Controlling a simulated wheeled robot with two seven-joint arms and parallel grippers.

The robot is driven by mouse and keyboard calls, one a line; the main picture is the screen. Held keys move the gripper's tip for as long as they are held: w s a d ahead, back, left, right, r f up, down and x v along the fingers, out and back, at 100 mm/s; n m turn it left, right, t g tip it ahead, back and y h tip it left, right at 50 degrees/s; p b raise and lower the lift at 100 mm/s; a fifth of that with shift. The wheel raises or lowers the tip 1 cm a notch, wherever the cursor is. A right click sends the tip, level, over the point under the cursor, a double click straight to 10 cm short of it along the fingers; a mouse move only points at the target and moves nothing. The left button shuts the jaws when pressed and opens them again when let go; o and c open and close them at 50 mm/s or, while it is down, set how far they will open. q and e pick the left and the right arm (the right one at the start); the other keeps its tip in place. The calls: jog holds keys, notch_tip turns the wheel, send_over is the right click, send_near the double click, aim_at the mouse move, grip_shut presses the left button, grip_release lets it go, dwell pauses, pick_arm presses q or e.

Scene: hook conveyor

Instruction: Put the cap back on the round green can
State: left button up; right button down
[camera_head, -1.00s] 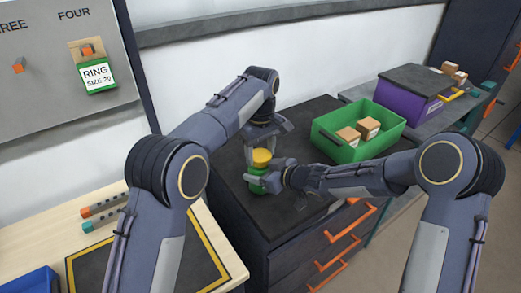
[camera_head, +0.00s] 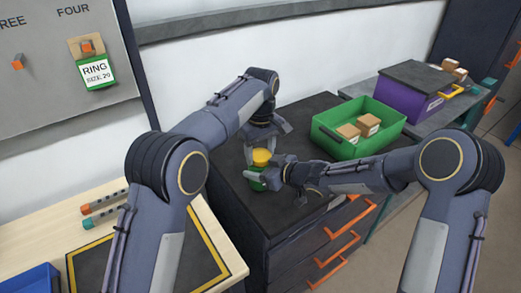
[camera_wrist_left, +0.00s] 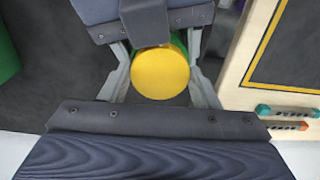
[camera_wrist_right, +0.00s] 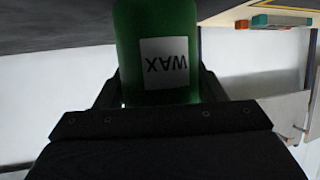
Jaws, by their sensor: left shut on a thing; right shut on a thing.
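The round green can (camera_head: 256,185) stands upright on the dark cabinet top. Its label reads WAX in the right wrist view (camera_wrist_right: 165,60), where it appears upside down. My right gripper (camera_head: 262,176) is shut around the can's side. The yellow cap (camera_head: 261,156) is at the can's top; in the left wrist view the cap (camera_wrist_left: 160,73) is a round disc between the fingers. My left gripper (camera_head: 266,146) comes from above and is shut on the cap. The fingers hide the seam, so I cannot tell whether the cap is fully seated.
A green bin (camera_head: 340,147) with small boxes stands behind to the right. A purple box (camera_head: 407,104) is further right. A wooden bench (camera_head: 60,240) with a yellow-edged mat lies at the left. Orange drawer handles (camera_head: 343,247) stick out in front.

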pick_arm(q)
jog(key=m, duration=0.6)
jog(key=o, duration=1)
jog(key=shift+r, duration=0.1)
jog(key=shift+r, duration=2.15)
jog(key=shift+c, duration=0.6)
